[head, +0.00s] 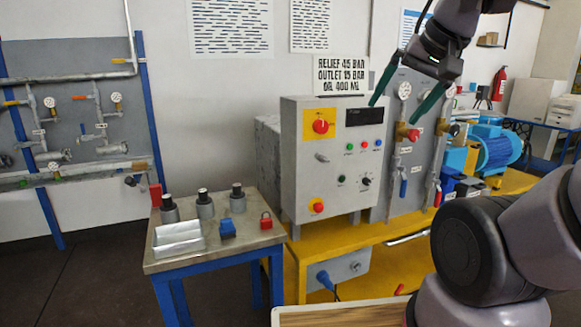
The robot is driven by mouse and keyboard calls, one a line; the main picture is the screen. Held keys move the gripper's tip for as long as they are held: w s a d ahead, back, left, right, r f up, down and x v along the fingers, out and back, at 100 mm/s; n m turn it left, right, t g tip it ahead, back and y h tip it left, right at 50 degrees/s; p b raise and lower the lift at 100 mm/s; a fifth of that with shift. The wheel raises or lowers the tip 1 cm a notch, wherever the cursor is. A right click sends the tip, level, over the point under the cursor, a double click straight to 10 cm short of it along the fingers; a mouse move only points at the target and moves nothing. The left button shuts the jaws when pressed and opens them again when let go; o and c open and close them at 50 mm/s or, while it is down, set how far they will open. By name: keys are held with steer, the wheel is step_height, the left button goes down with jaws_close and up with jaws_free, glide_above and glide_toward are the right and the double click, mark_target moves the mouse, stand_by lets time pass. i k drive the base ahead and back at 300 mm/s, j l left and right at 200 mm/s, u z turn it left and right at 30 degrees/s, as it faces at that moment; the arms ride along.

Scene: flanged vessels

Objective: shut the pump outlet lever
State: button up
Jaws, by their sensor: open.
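My gripper (392,113) is in the upper right of the head view, with its two green fingers spread and pointing down, nothing between them. A red-handled lever (437,198) hangs on a second pipe to the right. The small labels are unreadable, so I cannot tell which lever is the outlet. Neither lever is touched by the fingers.
A grey control box (332,160) with buttons stands left of the pipes on a yellow bench (349,240). A sign (341,74) sits on top. A small blue-framed table (222,246) holds cylinders, a tray and padlocks. A blue motor (495,150) is at right. My arm covers the lower right.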

mark_target(438, 194)
steer(key=i+l, duration=0.1)
steer(key=l, duration=0.3)
steer(key=i+l, duration=0.1)
steer(key=l, duration=0.3)
steer(key=i+l, duration=0.1)
steer(key=l, duration=0.35)
steer(key=i+l, duration=0.15)
steer(key=l, duration=0.25)
steer(key=k+z, duration=0.05)
